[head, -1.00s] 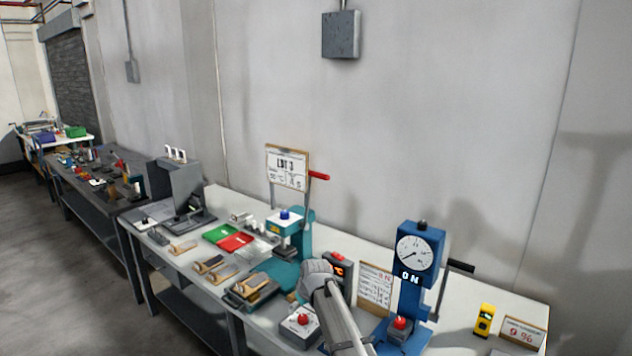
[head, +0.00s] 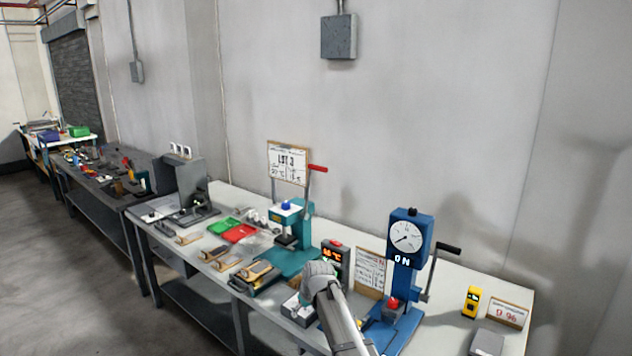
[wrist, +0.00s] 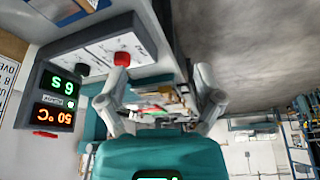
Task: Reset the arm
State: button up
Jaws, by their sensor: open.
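My gripper (wrist: 162,88) shows in the wrist view with its two grey fingers spread apart. No object is held between the fingers. Behind the gap between them lie several small, blurred things that I cannot make out. In the head view my arm reaches in from the bottom over the near side of the workbench (head: 455,285), and its own links hide the gripper there. The wrist view is turned so that the writing is upside down.
A dark readout box (wrist: 55,100) and a control box with a red button (wrist: 122,59) are close to the fingers. A teal press (head: 305,228) and a blue gauge press (head: 408,245) flank my arm. Trays (head: 240,233) lie left. Floor is free left of the bench.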

jog(key=s+d+f+m+g+h+b, duration=0.1)
jog(key=s+d+f+m+b, duration=0.1)
jog(key=s+d, duration=0.8)
jog(key=s+d+f+m+g+h+b, duration=0.1)
jog(key=s+d+m, duration=0.4)
jog(key=s+d, duration=0.5)
jog(key=s+f+g+b, duration=0.1)
jog(key=s+f, duration=0.1)
jog(key=s, duration=0.3)
jog(key=shift+d+f+g+h, duration=0.3)
jog(key=shift+d+f, duration=0.05)
